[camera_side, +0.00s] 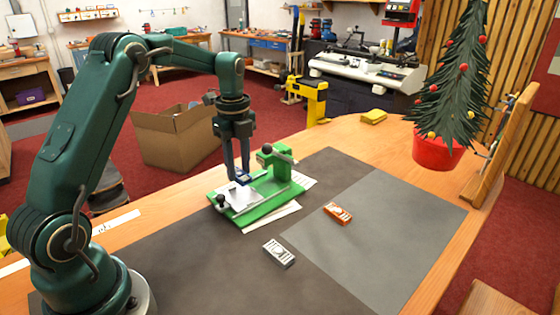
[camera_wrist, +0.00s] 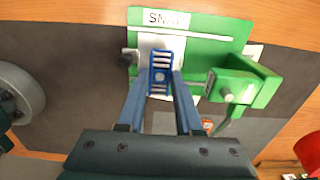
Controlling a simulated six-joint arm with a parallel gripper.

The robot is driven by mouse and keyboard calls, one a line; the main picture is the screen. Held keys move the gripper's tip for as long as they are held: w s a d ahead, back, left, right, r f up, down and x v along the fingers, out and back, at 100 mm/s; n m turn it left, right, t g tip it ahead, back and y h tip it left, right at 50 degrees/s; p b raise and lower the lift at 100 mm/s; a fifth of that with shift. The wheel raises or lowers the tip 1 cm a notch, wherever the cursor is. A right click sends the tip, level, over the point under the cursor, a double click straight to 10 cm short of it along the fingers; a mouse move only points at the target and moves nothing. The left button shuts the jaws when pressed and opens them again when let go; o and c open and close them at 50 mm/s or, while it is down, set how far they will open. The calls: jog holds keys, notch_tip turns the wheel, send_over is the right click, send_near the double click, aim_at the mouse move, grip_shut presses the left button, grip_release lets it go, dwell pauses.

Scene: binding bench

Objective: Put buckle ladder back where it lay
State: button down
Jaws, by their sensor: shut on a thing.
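My gripper (camera_wrist: 161,80) is shut on a small blue slotted piece, which looks like a buckle ladder (camera_wrist: 160,62), gripped by its sides between the fingertips. In the side view, my gripper (camera_side: 239,176) points down over the green press (camera_side: 262,212), with the blue buckle ladder (camera_side: 242,179) at its tips, over the press's pale plate (camera_side: 240,198). I cannot tell whether the ladder touches the plate. In the wrist view, the green press (camera_wrist: 205,25) lies under the ladder, its lever block (camera_wrist: 245,85) to the right.
A grey slotted piece (camera_side: 279,254) lies on the dark mat (camera_side: 190,270), and an orange one (camera_side: 337,213) lies on the lighter grey mat (camera_side: 400,230). A yellow block (camera_side: 373,117) and a small tree in a red pot (camera_side: 433,152) stand farther back. The mats' front is clear.

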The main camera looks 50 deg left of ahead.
jog(key=shift+s+d+r+n, duration=0.15)
jog(key=shift+d+r+n, duration=0.25)
jog(key=shift+n, duration=0.1)
jog(key=s+d+r+n, duration=0.6)
jog(key=d+r+n, duration=0.35)
jog(key=n, duration=0.45)
jog(key=m, duration=1.5)
send_over(308, 236)
notch_tip(308, 236, down, 8)
notch_tip(308, 236, down, 5)
jog(key=shift+r, duration=0.1)
jog(key=shift+f, duration=2.1)
jog(key=shift+f, duration=0.15)
jog(key=c, duration=0.6)
grip_release()
